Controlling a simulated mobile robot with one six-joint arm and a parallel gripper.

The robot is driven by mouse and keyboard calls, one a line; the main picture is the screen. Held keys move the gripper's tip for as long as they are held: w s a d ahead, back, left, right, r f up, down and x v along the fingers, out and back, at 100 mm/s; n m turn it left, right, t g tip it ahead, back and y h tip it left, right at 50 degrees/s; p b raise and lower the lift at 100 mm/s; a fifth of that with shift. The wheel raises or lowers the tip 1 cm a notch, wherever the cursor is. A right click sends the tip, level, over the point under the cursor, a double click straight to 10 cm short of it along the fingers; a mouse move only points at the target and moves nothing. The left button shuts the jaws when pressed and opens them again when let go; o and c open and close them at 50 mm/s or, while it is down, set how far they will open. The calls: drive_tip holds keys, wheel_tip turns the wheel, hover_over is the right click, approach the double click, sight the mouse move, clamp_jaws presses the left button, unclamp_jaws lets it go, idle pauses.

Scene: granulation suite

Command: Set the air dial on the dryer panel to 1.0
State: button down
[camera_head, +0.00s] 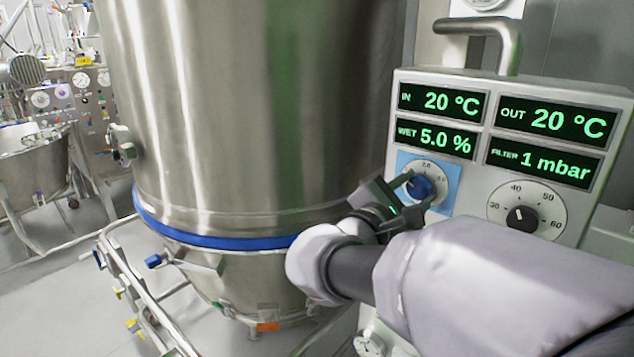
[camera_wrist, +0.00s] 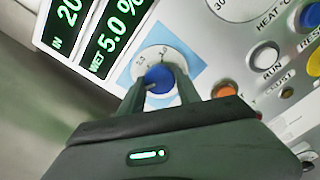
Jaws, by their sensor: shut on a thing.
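The air dial is a blue knob (camera_head: 420,187) on a round white scale, set on a light blue square of the dryer panel (camera_head: 475,180). My gripper (camera_head: 412,188) reaches it from the lower left, with its fingers around the knob. In the wrist view, the blue knob (camera_wrist: 159,78) sits between my two finger tips (camera_wrist: 160,80), which are shut on it. Scale marks show above the knob, but the fingers hide the lower part of the scale. I cannot read the knob's exact setting.
A second dial with a black knob (camera_head: 521,217) is just right of the air dial. The wrist view shows an orange button (camera_wrist: 222,90) and a white RUN button (camera_wrist: 265,56) nearby. The large steel vessel (camera_head: 250,110) stands left of the panel.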

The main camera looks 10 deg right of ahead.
idle(0.4)
drive_tip(key=c, duration=0.9)
unclamp_jaws()
drive_tip(key=shift+o, duration=0.2)
drive_tip(key=p+v, duration=0.4)
drive_tip(key=v, duration=1.3)
drive_tip(key=shift+s+a, duration=0.2)
